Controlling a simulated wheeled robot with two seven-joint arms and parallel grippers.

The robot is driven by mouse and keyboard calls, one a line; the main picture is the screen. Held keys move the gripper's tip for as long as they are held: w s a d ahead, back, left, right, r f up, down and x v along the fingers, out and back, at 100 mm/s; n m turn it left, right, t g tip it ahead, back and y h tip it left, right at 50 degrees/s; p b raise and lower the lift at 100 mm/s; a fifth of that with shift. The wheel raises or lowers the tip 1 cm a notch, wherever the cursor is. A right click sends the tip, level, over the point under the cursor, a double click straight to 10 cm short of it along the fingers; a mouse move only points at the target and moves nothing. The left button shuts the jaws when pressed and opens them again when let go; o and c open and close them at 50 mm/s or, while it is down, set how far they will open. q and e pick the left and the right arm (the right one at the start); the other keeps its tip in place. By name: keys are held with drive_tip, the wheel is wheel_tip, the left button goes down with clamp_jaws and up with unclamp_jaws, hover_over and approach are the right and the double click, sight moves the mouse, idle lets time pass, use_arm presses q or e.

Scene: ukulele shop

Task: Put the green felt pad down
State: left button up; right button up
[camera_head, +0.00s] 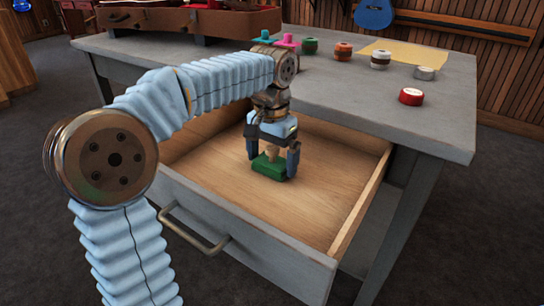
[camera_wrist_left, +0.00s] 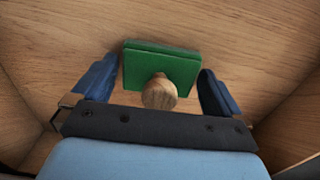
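The green felt pad (camera_head: 268,167) is a green block with a round wooden knob on top. It appears to rest flat on the floor of the open drawer (camera_head: 325,190). My left gripper (camera_head: 272,165) points down into the drawer, open, with one finger on each side of the pad. In the left wrist view the pad (camera_wrist_left: 150,66) and its knob (camera_wrist_left: 160,92) lie between the spread fingers (camera_wrist_left: 160,88), and neither finger touches the knob. My right gripper is not in view.
The drawer floor around the pad is bare, with wooden walls around it. On the grey tabletop (camera_head: 430,115) are a red roll (camera_head: 411,97), several other rolls, a yellow sheet (camera_head: 405,54) and a brown open case (camera_head: 180,20). The drawer handle (camera_head: 190,235) sticks out in front.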

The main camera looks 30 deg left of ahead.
sight(272, 148)
use_arm(q)
wheel_tip(272, 148, up, 12)
drive_tip(key=p, duration=0.3)
drive_tip(key=shift+f+p, duration=0.15)
drive_tip(key=shift+p, duration=0.2)
drive_tip(key=shift+r, duration=0.3)
